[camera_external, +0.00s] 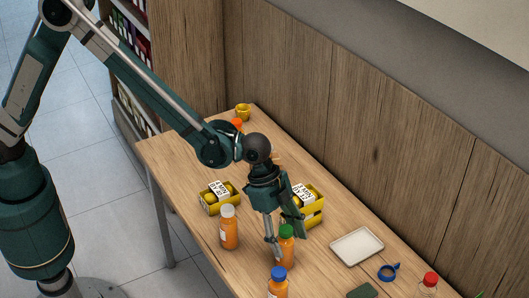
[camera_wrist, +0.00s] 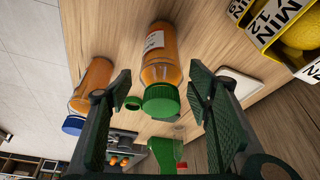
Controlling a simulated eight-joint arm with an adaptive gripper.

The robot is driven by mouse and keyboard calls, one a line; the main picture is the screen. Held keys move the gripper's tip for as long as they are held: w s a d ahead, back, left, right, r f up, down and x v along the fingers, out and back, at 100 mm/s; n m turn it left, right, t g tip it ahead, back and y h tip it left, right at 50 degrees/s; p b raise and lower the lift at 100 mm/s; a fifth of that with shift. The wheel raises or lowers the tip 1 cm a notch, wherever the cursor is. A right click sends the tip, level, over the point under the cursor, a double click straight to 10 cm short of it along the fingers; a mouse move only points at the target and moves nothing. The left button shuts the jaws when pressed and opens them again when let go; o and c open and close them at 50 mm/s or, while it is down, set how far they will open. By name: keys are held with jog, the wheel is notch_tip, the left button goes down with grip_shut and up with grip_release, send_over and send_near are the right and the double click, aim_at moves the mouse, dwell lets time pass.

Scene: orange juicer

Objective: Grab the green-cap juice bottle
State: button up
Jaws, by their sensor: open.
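The green-cap juice bottle (camera_external: 287,250) stands upright on the table, full of orange juice. In the wrist view its orange body (camera_wrist: 161,63) and green cap (camera_wrist: 161,101) show between my two fingers. My gripper (camera_external: 286,240) is open and points down at this bottle, with one finger on its left side and the other to its upper right in the external view. In the wrist view the fingers of my gripper (camera_wrist: 167,108) are wide apart, with a gap beside the cap on both sides. I cannot tell how deep the bottle sits between them.
A blue-cap bottle (camera_external: 278,285) stands close in front, and a white-cap bottle (camera_external: 229,230) stands to the left. Yellow crates (camera_external: 313,215) stand behind.

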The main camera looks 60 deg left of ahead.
aim_at(293, 252)
jog(key=shift+b+x, duration=0.3)
jog(key=shift+x, duration=1.6)
jog(key=shift+w, duration=0.1)
jog(key=c, duration=1.2)
